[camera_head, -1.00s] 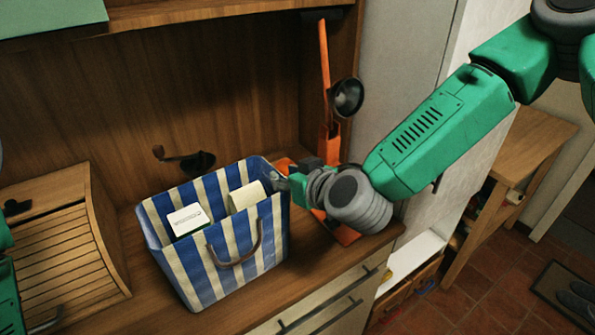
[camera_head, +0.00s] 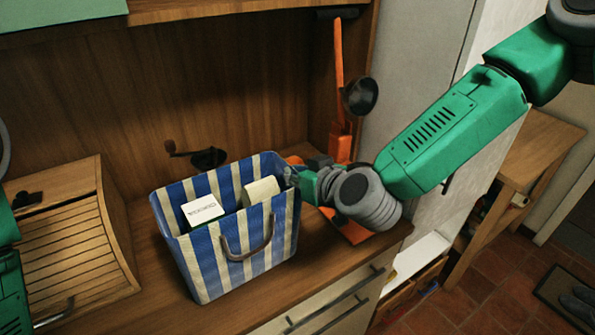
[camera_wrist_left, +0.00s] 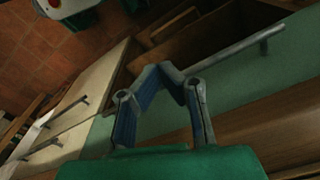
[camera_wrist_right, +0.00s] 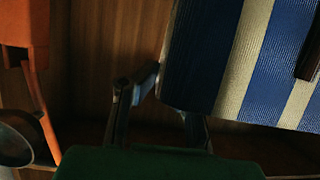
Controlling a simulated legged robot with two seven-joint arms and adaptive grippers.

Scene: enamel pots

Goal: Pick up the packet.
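A white packet with dark print on its top (camera_head: 203,210) stands inside a blue-and-cream striped bag (camera_head: 230,262). A cream block or roll (camera_head: 260,191) is in the bag to its right; I cannot tell what it is. My right gripper (camera_head: 292,176) is at the bag's right rim, to the right of both items. In the right wrist view the bag (camera_wrist_right: 230,60) hides part of one finger of my right gripper (camera_wrist_right: 160,100), and the fingers look apart.
A wooden roll-top box (camera_head: 75,245) stands left of the bag. A dark ladle-like item (camera_head: 205,158) lies behind it. An orange stand with a dark cup (camera_head: 360,97) is behind my right gripper. The counter's front edge is close to the bag.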

